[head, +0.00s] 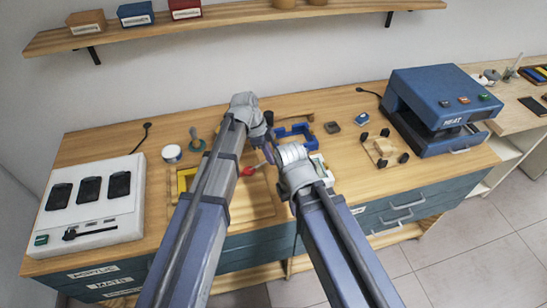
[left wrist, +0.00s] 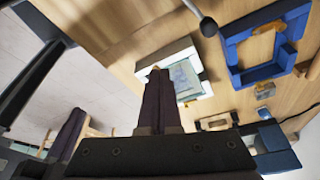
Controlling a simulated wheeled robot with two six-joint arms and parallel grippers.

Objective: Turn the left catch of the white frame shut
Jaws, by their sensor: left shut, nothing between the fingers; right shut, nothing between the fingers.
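The white frame (head: 319,172) lies on the wooden bench, mostly hidden behind my right wrist in the head view. In the left wrist view the white frame (left wrist: 190,50) shows a pale picture or pane inside. My left gripper (head: 268,140) is shut and empty; in the left wrist view its dark fingers (left wrist: 158,76) overlap the near-left part of the frame. I cannot tell whether they touch it. My right gripper (head: 284,155) is shut and empty, close beside the left one. The left catch is not clearly visible, and its position cannot be told.
A blue frame (head: 304,131) lies just behind the white frame. A blue heat press (head: 440,95) stands right, a white panel (head: 120,212) left. My arms nearly cross mid-bench.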

